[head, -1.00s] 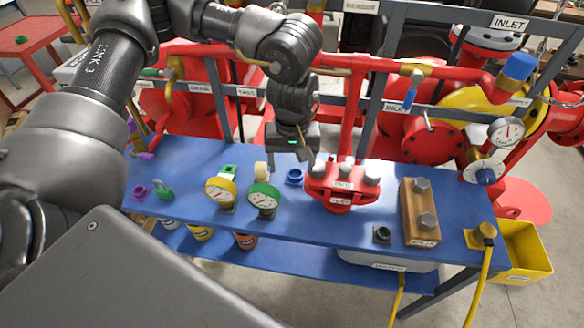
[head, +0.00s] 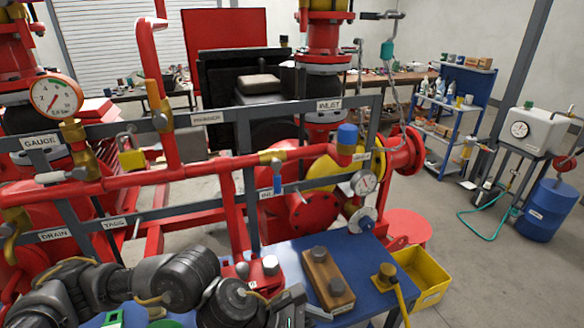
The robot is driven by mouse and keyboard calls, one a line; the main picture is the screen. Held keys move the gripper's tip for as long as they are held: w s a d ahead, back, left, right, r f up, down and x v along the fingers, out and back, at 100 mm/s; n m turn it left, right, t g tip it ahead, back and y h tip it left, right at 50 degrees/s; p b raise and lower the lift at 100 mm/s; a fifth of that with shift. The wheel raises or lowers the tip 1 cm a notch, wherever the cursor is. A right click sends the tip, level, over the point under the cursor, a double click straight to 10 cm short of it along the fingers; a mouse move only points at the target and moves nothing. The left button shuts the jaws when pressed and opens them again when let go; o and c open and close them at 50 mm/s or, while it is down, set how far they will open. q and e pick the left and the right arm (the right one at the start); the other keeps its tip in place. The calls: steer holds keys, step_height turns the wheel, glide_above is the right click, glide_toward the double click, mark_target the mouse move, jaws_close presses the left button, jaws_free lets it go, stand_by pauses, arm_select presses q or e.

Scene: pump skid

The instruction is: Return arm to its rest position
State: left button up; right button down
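My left arm comes in along the bottom left, and its gripper (head: 290,307) is at the bottom edge, over the blue bench and left of the wooden block. Its fingers are mostly cut off or hidden, so I cannot tell whether they are open or whether they hold anything. My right gripper is not in view.
The blue bench (head: 376,262) carries the wooden block (head: 328,278) with bolts and a red flanged piece (head: 240,270) partly behind my arm. Red pipework (head: 215,167) and the grey labelled rail (head: 285,108) stand behind. A yellow bin (head: 425,279) is right of the bench; floor beyond is open.

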arm_select(q)
step_height(320, 180, up, 4)
steer(key=w+d+n+t+h, duration=0.25)
steer(key=n+t, duration=0.35)
steer(key=n, duration=0.9)
steer(key=w+a+f+n+t+y, duration=0.1)
steer(key=a+f+n+t+y, duration=0.1)
steer(key=a+f+n+y, duration=0.65)
steer(key=w+a+f+n+t+h, duration=0.15)
steer(key=a+n, duration=0.45)
steer(key=n, duration=0.8)
steer(key=s+a+f+n+g+y, duration=0.3)
steer(key=s+a+f+n, duration=0.3)
steer(key=s+a+n, duration=0.25)
steer(key=s+a+f+n+g+y, duration=0.35)
steer(key=s+a+f+n, duration=0.35)
steer(key=s+a, duration=0.3)
step_height(320, 180, down, 26)
steer(key=g, duration=0.1)
steer(key=s+a+f+g, duration=0.1)
steer(key=s+a+f, duration=0.1)
steer(key=s+f, duration=1.4)
steer(key=shift+s+m+g+b, duration=0.3)
